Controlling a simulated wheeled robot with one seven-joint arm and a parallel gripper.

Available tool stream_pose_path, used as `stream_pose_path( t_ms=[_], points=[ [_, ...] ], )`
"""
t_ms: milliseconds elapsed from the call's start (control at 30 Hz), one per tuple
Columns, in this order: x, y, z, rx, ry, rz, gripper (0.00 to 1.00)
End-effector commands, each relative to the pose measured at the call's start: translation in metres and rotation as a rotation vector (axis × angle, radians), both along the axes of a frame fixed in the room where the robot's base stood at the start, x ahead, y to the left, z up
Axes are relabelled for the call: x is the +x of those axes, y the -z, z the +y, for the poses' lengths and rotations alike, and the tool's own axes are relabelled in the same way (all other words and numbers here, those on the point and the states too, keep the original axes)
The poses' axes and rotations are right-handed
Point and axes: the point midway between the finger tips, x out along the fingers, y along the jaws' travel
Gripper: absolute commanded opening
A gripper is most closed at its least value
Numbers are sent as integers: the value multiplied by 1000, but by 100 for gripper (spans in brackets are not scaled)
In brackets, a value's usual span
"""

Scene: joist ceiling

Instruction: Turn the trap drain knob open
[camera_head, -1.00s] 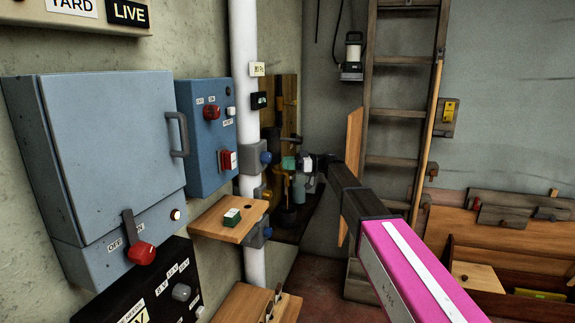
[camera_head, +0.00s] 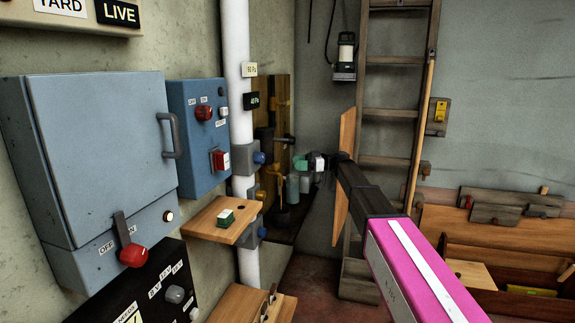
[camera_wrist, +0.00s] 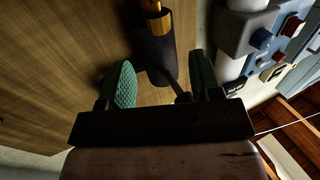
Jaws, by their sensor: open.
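My gripper (camera_head: 302,164) is at the end of my dark arm, in front of the wooden board beside the white pipe. In the wrist view its two green padded fingers (camera_wrist: 162,82) are apart. A dark cylinder (camera_wrist: 155,52) with an orange-brass stem (camera_wrist: 154,15) lies beyond them against the board. A thin stem with a small dark knob-like end (camera_wrist: 183,97) shows between the fingers, nearer the right one. I cannot tell for sure that this is the trap drain knob, nor whether anything touches it. No label for it is readable.
Blue-grey switch boxes (camera_head: 85,140) and a small wooden shelf (camera_head: 218,220) stick out at left. A ladder (camera_head: 388,115) stands behind my arm.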

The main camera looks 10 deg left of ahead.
Motion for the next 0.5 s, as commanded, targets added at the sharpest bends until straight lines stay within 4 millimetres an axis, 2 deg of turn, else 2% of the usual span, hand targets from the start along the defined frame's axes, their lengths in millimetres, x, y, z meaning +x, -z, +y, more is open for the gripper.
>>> stream_pose_path(
  t_ms=[100, 200, 500],
  points=[
    [6, 0, -18, 0, 2, 0, 59],
    [9, 0, -27, 0, 0, 0, 59],
    [10, 0, -33, 0, 0, 0, 59]
  ],
)
